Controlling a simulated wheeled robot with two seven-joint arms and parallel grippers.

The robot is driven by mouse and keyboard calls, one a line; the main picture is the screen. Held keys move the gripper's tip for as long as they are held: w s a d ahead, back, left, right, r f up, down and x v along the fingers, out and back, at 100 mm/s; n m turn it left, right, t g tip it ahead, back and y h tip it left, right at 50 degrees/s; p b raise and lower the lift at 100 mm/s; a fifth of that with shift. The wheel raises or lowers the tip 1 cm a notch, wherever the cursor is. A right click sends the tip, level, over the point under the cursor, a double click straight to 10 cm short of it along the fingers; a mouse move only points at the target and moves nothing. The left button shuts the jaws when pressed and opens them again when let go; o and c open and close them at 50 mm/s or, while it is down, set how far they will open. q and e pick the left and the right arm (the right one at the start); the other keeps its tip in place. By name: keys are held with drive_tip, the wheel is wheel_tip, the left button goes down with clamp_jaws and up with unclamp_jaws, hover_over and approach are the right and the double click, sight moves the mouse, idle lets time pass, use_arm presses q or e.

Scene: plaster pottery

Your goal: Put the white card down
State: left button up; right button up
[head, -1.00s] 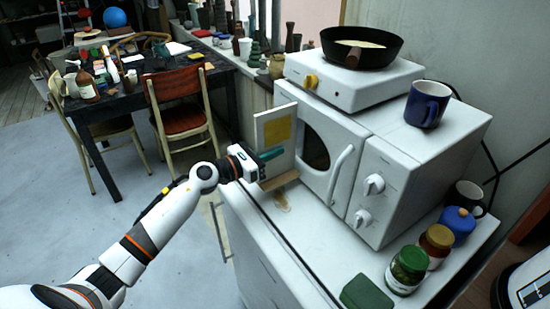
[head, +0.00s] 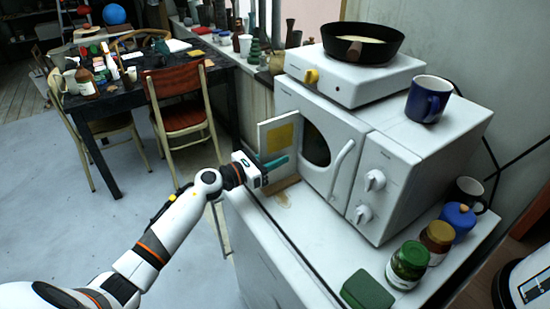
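The white card (head: 266,137) with a yellow square on it stands upright at the left front of the microwave, just above the counter's left end. My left gripper (head: 275,163) reaches it from the left. One teal finger lies across the card's lower front, and the gripper looks shut on it; the other finger is hidden behind the card. I cannot tell whether the card's lower edge touches the counter. My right gripper is not in view.
The white microwave (head: 398,165) stands just right of the card, with a hot plate (head: 345,83) and pan (head: 362,45) on top. Jars (head: 408,265) and a green block (head: 367,292) stand at the front right. The white counter (head: 310,235) is bare before the microwave.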

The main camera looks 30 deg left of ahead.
use_arm(q)
drive_tip(key=shift+r+p, duration=0.3)
drive_tip(key=shift+p, duration=0.05)
drive_tip(key=b+v, duration=0.3)
drive_tip(key=v, duration=0.9)
drive_tip(key=shift+f, duration=0.15)
